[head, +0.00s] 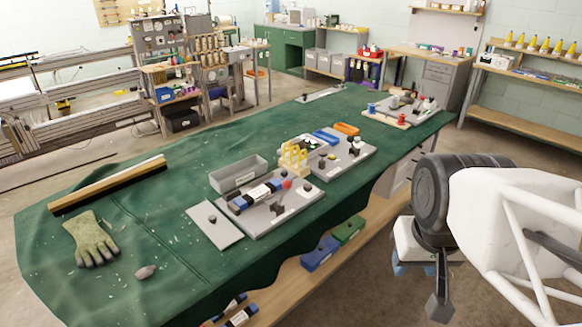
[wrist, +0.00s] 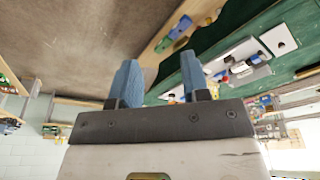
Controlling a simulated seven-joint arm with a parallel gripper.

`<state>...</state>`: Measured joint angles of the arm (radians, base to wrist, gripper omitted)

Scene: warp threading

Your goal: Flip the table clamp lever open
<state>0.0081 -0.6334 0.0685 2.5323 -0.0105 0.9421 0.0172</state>
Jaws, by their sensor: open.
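My gripper (wrist: 160,62) shows in the wrist view with two blue fingers standing well apart, open and empty. In the head view my gripper (head: 415,267) hangs off the right side of the table, clear of everything on it. The nearest grey fixture plate (head: 262,222) lies on the green table and carries a blue-and-white cylinder (head: 257,195) and a small red knob (head: 287,184). The red knob may belong to the clamp lever, but the lever's shape and position are too small to tell. The plate also shows in the wrist view (wrist: 250,75).
A grey bin (head: 238,177), a yellow rack (head: 293,157) and a light flat plate (head: 214,226) are near the fixture. A wooden shelf (head: 290,283) with blue and green bins runs below the table edge.

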